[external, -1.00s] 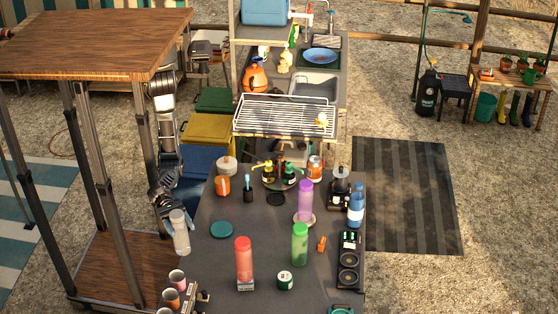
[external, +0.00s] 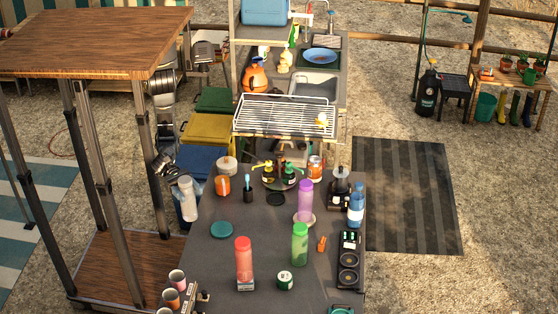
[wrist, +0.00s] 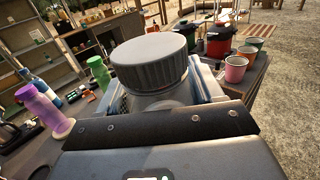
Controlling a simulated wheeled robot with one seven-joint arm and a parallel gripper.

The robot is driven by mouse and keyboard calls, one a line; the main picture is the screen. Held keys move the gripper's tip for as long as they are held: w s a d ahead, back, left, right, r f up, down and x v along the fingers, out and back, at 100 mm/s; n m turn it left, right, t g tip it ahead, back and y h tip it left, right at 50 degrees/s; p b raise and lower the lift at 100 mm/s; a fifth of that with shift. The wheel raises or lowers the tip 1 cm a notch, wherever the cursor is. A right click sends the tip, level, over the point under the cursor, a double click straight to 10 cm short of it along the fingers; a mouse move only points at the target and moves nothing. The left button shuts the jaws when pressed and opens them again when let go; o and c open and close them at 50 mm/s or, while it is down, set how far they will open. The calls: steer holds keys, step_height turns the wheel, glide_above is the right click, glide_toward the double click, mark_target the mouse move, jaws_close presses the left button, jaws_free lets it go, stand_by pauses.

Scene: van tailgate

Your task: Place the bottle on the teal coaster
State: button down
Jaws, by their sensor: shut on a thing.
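My gripper (external: 180,185) is shut on a clear bottle (external: 188,200) with a grey cap, held upright near the left edge of the dark table. In the wrist view the grey cap of the bottle (wrist: 152,62) fills the middle, between the jaws. The teal coaster (external: 221,229) lies flat and bare on the table, to the right of and nearer the camera than the held bottle. I cannot make out the coaster in the wrist view.
Red (external: 244,262), green (external: 299,244) and purple (external: 305,197) bottles stand on the table (external: 210,262), right of the coaster. An orange jar (external: 222,186) and a dark cup with a blue brush (external: 248,193) stand behind it. Several cups (external: 172,297) are at the front left.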

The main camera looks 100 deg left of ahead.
steer(key=w+a+f, duration=0.6)
steer(key=w+f, duration=0.4)
steer(key=shift+a+f+b, duration=0.3)
steer(key=shift+f, duration=0.2)
steer(key=shift+c, duration=0.8)
jaws_free()
steer(key=b+v, duration=0.2)
steer(key=v, duration=0.5)
steer(key=shift+s+a, duration=0.2)
steer(key=shift+s, duration=0.05)
